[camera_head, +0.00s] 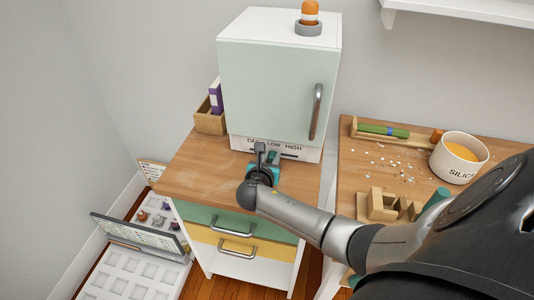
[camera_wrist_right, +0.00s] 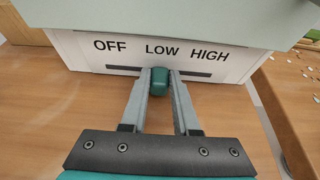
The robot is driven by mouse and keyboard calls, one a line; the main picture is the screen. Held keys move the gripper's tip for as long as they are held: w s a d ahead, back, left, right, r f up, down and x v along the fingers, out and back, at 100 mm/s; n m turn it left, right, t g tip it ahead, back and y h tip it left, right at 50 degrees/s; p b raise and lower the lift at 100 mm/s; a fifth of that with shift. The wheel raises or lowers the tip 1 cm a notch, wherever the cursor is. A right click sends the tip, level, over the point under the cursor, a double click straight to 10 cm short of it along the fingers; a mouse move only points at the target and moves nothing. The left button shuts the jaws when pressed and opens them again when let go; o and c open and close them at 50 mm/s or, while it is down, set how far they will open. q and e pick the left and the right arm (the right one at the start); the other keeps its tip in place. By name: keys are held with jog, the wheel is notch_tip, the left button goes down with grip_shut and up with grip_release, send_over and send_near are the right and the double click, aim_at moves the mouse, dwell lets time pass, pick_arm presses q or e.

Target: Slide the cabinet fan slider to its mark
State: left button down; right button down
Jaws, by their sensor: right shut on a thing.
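The pale green cabinet (camera_head: 275,88) stands on a wooden-topped drawer unit. Its white lower strip (camera_head: 298,152) is lettered OFF, LOW and HIGH above a dark horizontal slot. The teal slider knob (camera_wrist_right: 159,80) sits in this slot under the word LOW in the right wrist view. My right gripper (camera_wrist_right: 160,82) is shut on the knob, one finger on each side. In the head view my right gripper (camera_head: 268,160) is at the cabinet's lower front, and the knob is hard to pick out. My left gripper is not in view.
The wooden top (camera_head: 195,165) is clear before the cabinet. A metal handle (camera_head: 316,112) sticks out from the cabinet door. A bin with a purple item (camera_head: 215,97) stands left. The right table holds a silica bowl (camera_head: 459,157), wooden blocks (camera_head: 380,206) and scattered white bits.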

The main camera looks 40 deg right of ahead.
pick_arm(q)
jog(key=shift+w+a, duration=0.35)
pick_arm(e)
jog(key=c, duration=0.6)
grip_release()
jog(key=shift+c, duration=0.2)
jog(key=shift+a, duration=0.1)
jog(key=p+v, duration=0.4)
jog(key=v, duration=1)
jog(key=shift+r+p, duration=0.1)
jog(key=shift+p, duration=0.2)
jog(key=shift+s+a+r, duration=0.2)
jog(key=shift+s+a, duration=0.15)
jog(key=shift+s, duration=0.05)
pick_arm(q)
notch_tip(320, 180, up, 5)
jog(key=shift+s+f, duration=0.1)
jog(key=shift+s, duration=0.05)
